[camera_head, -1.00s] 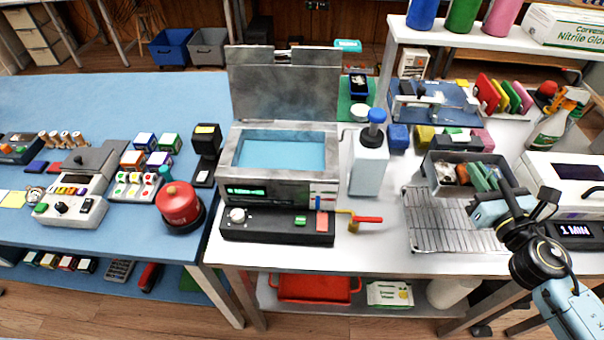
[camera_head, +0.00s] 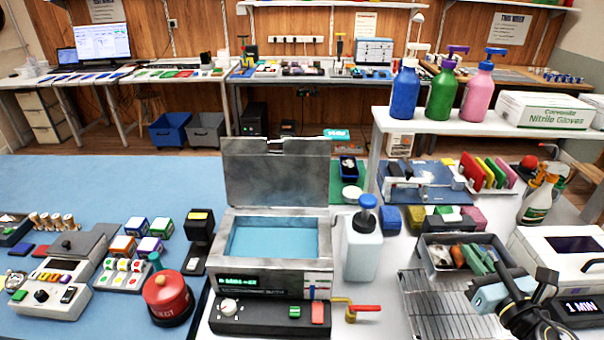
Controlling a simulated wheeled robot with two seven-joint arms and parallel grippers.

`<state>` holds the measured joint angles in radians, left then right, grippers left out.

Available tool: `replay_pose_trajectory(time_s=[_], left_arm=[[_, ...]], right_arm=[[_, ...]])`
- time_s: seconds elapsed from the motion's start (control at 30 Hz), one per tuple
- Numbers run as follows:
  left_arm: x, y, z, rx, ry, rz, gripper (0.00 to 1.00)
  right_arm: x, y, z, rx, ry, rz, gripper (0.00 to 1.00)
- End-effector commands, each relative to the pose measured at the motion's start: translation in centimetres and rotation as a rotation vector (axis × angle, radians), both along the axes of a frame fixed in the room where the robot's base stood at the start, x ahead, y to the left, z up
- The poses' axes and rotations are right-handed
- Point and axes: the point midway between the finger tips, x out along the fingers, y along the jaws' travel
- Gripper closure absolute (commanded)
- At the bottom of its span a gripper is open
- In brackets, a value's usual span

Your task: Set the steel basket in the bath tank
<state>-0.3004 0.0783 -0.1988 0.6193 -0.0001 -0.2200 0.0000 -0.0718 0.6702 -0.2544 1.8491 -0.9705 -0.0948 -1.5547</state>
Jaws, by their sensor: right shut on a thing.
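The steel basket (camera_head: 431,271) is a grey open-topped box at the right, with small mixed items inside. It sits at the back of a wire rack (camera_head: 425,308); I cannot tell whether it is lifted off it. My right gripper (camera_head: 484,262) is at the basket's right side, shut on it, and hides its near right corner. The bath tank (camera_head: 325,255) is a steel box at centre, left of the basket. Its lid (camera_head: 275,178) stands open at the back and blue liquid shows inside. My left gripper is not in view.
A white bottle with a blue cap (camera_head: 362,250) stands between tank and basket. A red-handled valve (camera_head: 362,308) sticks out at the tank's front right. Coloured blocks (camera_head: 473,218) lie behind the basket. A white timer machine (camera_head: 560,258) stands to its right.

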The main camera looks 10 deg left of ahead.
Motion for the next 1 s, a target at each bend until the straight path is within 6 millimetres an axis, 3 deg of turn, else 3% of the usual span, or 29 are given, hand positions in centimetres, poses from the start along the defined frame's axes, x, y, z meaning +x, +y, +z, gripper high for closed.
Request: replay_pose_trajectory(time_s=[0.23, 0.5, 0.7, 1.0], left_arm=[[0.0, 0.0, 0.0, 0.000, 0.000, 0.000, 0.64], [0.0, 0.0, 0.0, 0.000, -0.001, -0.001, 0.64], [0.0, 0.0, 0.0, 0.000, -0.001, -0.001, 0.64], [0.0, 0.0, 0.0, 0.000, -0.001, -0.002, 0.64]], right_arm=[[-1.2, 2.5, 0.8, 0.004, -0.002, -0.040, 1.00], [-5.3, 7.5, 3.1, 0.013, 0.002, -0.201, 1.00], [-7.0, 8.7, 4.1, 0.002, -0.002, -0.266, 1.00], [-7.2, 8.8, 4.3, -0.005, -0.005, -0.272, 1.00]])
